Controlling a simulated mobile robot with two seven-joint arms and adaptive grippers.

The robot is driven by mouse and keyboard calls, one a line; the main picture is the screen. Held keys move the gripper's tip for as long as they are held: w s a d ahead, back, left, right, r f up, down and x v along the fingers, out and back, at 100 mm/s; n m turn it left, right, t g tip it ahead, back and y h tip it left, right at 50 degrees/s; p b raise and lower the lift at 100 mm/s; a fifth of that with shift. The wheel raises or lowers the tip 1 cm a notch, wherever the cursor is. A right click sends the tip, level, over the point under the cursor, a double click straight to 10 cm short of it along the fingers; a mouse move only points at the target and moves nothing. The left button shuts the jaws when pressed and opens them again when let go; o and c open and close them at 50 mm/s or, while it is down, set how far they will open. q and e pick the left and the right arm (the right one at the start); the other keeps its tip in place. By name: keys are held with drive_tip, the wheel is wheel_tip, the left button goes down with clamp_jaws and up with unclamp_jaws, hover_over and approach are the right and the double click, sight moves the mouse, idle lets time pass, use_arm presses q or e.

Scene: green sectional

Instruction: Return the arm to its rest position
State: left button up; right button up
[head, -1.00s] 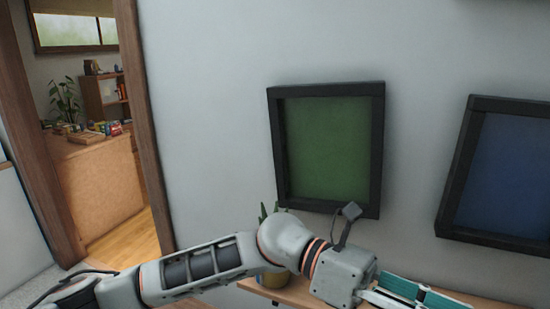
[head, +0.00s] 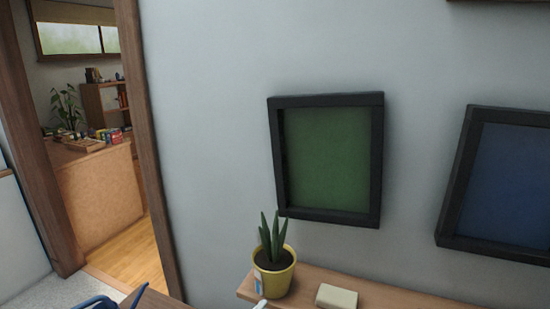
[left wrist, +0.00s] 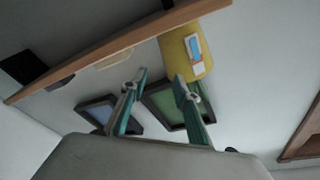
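My left gripper shows in the left wrist view (left wrist: 160,85), with its two teal fingers spread apart and nothing between them. In that view the picture is upside down, and the fingers appear in front of the wall and its framed pictures. My right gripper is not in either view.
A yellow pot (head: 273,280) with a green plant (head: 272,240) stands on a wooden shelf (head: 385,293), beside a cream block (head: 337,297). A green framed picture (head: 330,155) and a blue one (head: 505,180) hang above. A doorway opens at left.

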use_arm(q)
drive_tip(key=s+a+f+n+g+y, duration=0.3)
drive_tip(key=s+a+f, duration=0.6)
drive_tip(key=f, duration=0.3)
drive_tip(key=s+a+f+n+g+y, duration=0.3)
drive_tip(key=s+a+f+n, duration=0.3)
drive_tip(key=s+a+f, duration=0.3)
wheel_tip(320, 180, down, 4)
drive_tip(key=shift+r+y, duration=0.25)
drive_tip(key=shift+y, duration=0.65)
drive_tip(key=shift+a, duration=0.1)
